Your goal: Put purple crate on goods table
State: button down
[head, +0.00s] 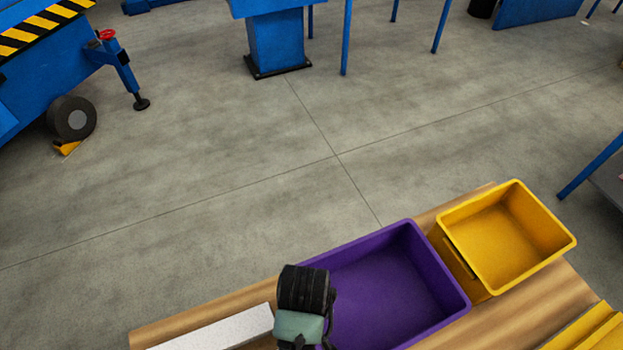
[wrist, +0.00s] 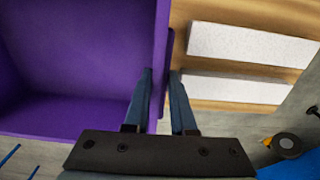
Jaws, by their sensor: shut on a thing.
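The purple crate (head: 385,285) is open and empty as far as I can see. It is over or on the wooden tabletop (head: 205,308) at the bottom of the head view; I cannot tell whether it touches the wood. My gripper (wrist: 163,85) is shut on the crate's side wall, with one finger inside the crate and one outside in the wrist view. In the head view my wrist is at the crate's left side and the fingertips are hidden. I cannot tell which table is the goods table.
A yellow crate (head: 510,235) stands close to the purple crate's right. White bars (wrist: 250,45) lie on the wood to the left in the head view. Another yellow thing (head: 590,330) is at the bottom right. Open concrete floor (head: 220,150) lies beyond, with blue equipment (head: 275,40) at the back.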

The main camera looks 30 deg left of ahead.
notch_tip(320, 180, down, 6)
jog(key=shift+w, duration=0.15)
dwell(0.3)
jog(key=shift+f, duration=0.1)
jog(key=c, duration=0.7)
grip_release()
jog(key=shift+c, duration=0.2)
notch_tip(320, 180, up, 12)
jog(key=shift+r, duration=0.1)
